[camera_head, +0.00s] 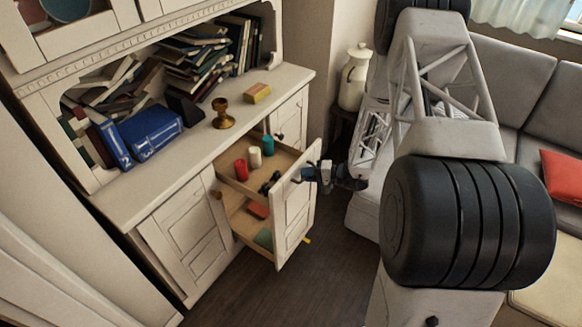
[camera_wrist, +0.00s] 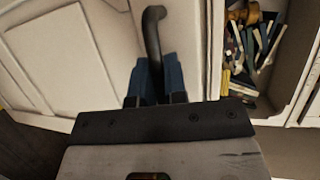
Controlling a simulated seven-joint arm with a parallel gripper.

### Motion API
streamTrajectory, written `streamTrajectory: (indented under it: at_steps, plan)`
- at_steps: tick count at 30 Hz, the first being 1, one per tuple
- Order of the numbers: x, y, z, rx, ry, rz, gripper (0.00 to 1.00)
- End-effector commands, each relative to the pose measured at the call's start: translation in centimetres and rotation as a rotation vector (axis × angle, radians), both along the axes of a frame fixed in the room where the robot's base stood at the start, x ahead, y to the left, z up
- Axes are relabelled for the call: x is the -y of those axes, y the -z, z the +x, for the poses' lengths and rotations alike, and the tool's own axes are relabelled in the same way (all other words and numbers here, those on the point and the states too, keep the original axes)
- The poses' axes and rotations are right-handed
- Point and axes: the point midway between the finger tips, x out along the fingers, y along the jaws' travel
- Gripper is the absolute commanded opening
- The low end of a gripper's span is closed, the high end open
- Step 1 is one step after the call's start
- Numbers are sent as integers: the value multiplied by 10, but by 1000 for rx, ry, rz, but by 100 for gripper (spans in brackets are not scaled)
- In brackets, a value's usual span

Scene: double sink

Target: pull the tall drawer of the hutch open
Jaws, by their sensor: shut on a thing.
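The tall drawer (camera_head: 297,208) of the white hutch (camera_head: 190,230) stands pulled out, with its panelled front well away from the cabinet face. Two inner levels show, with red, cream and teal cylinders on the upper one and flat items below. My gripper (camera_head: 312,174) is at the upper part of the drawer front. In the wrist view its blue fingers (camera_wrist: 154,80) are closed around the dark curved handle (camera_wrist: 154,35). The gripped part of the handle is partly hidden by the fingers.
A brass goblet (camera_head: 222,113), a yellow block (camera_head: 257,93) and blue books (camera_head: 150,130) sit on the hutch counter. A white jug (camera_head: 354,76) stands behind. A grey sofa (camera_head: 490,80) is at the right. Bare dark floor (camera_head: 335,260) lies before the drawer.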

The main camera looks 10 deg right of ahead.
Motion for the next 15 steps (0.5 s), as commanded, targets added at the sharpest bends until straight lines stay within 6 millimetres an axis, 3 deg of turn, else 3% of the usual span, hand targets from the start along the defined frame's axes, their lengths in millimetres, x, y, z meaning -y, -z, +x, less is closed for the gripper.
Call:
streamTrajectory:
  at_steps: [6, 15]
  plan:
    - [29, 0, -28, 0, 2, 0, 0]
    - [45, 0, -44, 0, 0, 0, 0]
